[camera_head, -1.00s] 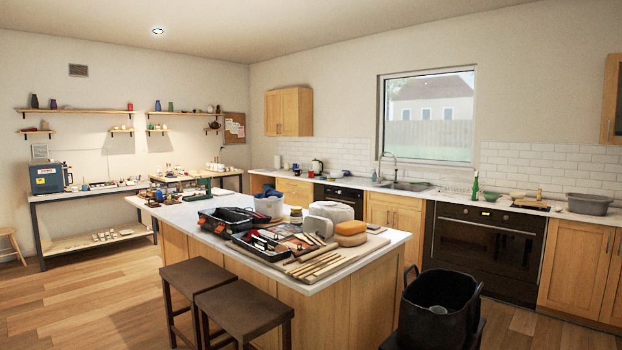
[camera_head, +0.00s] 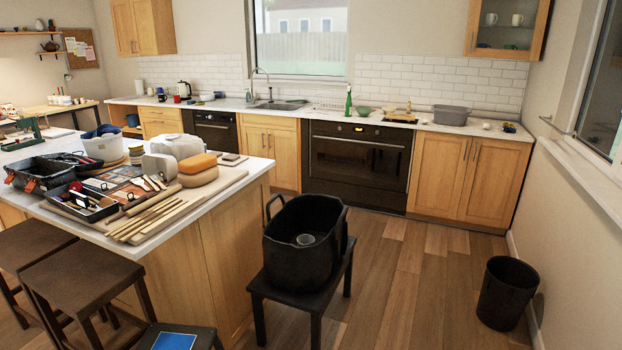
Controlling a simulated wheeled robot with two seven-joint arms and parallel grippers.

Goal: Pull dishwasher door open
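A narrow dark appliance front (camera_head: 217,138), which looks like the dishwasher, is set under the back counter left of the sink. Its door appears shut, and its lower part is hidden behind the island's clutter. A wider black appliance (camera_head: 357,172) with a long horizontal handle and a glass front is set right of the sink; it looks like an oven, and its door is shut. Neither of my grippers is in view.
The island (camera_head: 222,198), covered with pottery tools, stands at the left. Dark stools (camera_head: 85,283) stand before it. A black tub (camera_head: 305,240) on a low bench (camera_head: 322,297) is in the middle. A black bin (camera_head: 506,293) is at the right. Wooden floor (camera_head: 420,290) is clear between them.

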